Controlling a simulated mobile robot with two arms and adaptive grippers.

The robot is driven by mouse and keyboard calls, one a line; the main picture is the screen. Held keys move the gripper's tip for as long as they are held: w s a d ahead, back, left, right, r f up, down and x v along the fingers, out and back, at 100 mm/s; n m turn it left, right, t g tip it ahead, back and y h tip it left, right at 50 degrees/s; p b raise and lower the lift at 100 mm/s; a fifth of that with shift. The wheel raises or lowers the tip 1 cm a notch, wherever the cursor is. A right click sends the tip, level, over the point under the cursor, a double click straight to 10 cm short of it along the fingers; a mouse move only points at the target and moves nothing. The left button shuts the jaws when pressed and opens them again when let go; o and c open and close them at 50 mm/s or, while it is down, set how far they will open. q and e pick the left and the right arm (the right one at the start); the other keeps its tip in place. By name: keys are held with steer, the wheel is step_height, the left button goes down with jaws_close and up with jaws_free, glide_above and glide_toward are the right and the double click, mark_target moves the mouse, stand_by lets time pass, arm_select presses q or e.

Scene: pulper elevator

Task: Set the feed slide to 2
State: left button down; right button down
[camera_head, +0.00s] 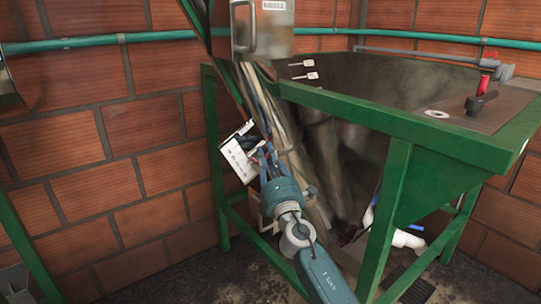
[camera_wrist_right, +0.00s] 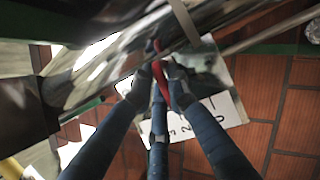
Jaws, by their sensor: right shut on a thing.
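My right gripper (camera_head: 265,155) reaches up to the slide area at the left side of the green-framed machine. In the right wrist view my right gripper (camera_wrist_right: 160,80) is shut on a red handle (camera_wrist_right: 158,68), which sits between the fingertips. A white scale plate (camera_wrist_right: 228,108) with dark marks and figures lies behind the fingers. The scale plate also shows in the head view (camera_head: 236,158), tilted, left of the fingers. The fingers cover part of the scale, so I cannot tell which figure the slide stands at. My left gripper is not in view.
The green frame (camera_head: 395,122) surrounds a grey tank, with a red-and-black lever (camera_head: 482,98) on its top right. A grey metal box (camera_head: 262,28) hangs above the slide. Brick wall (camera_head: 90,150) and a green pipe (camera_head: 95,41) stand behind. A white pipe (camera_head: 408,240) lies low at the right.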

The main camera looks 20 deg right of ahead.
steer(key=shift+s+a+r, duration=0.1)
steer(key=shift+a+r, duration=0.1)
steer(key=shift+r, duration=0.2)
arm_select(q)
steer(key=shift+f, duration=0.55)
arm_select(e)
steer(key=c, duration=1.7)
jaws_free()
steer(key=shift+o, duration=0.2)
steer(key=shift+f, duration=0.15)
steer(key=shift+s+f, duration=0.15)
steer(key=shift+s, duration=0.05)
steer(key=v, duration=1.1)
steer(key=shift+s, duration=0.3)
